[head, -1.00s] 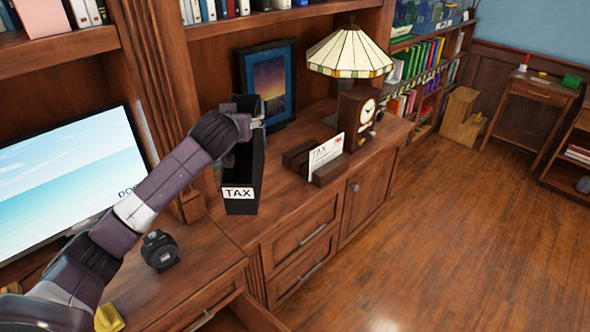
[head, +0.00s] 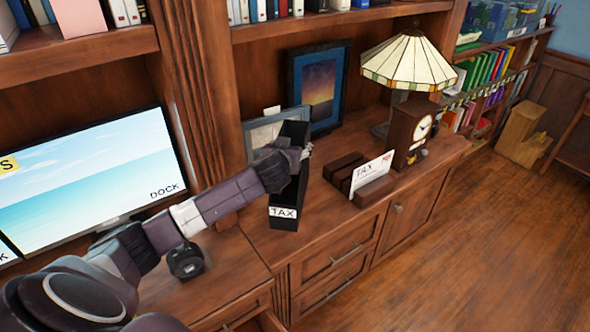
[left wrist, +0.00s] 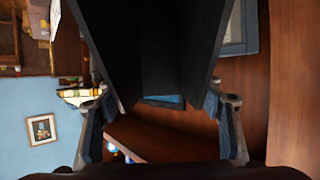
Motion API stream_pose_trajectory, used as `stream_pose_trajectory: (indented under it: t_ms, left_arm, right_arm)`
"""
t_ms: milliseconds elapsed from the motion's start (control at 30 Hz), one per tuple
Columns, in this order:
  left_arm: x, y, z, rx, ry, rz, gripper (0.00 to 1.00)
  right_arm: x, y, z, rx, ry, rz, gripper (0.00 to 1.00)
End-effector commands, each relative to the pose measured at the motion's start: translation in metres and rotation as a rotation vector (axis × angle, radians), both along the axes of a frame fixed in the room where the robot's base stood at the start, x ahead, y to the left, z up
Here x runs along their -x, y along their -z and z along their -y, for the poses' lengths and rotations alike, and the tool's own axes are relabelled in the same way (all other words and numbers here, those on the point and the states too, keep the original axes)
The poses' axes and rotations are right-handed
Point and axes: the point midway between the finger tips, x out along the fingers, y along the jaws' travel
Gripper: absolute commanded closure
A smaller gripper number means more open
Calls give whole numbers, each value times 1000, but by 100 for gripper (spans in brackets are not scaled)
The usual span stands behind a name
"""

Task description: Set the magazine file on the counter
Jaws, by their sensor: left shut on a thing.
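The magazine file (head: 284,212) is black, tall and open-topped, with a white TAX label low on its front. In the head view it stands roughly upright at the counter (head: 240,258), left of the letter holder. I cannot tell whether its base touches the wood. My left gripper (head: 303,152) is shut on the file near its upper part, and my forearm crosses in front of it. In the left wrist view the dark file (left wrist: 165,45) fills the upper middle between the two fingers. My right gripper is not in view.
A wooden letter holder (head: 375,191) with a TAX envelope, a clock (head: 410,140) and a stained-glass lamp (head: 408,65) stand to the right. Picture frames (head: 318,80) lean behind the file. A monitor (head: 90,185) and small dark object (head: 186,261) are left.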

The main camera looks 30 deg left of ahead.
Motion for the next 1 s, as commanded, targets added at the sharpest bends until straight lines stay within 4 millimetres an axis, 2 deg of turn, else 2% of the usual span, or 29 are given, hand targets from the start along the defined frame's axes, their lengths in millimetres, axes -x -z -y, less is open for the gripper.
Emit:
stream_pose_trajectory:
  t_ms: [100,200,367,600,867,900,1000]
  left_arm:
    - [0,26,0,-1,-1,-1,90]
    - [0,41,0,-1,1,1,90]
    - [-1,53,0,0,1,2,90]
    - [-1,87,0,0,1,1,90]
    - [0,93,0,0,1,2,90]
    - [0,94,0,0,1,0,37]
    - [0,94,0,0,1,0,26]
  right_arm:
    - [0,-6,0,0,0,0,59]
    - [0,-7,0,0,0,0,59]
    - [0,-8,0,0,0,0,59]
    - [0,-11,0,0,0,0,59]
    - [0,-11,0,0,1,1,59]
    - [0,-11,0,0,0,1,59]
    - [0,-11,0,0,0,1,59]
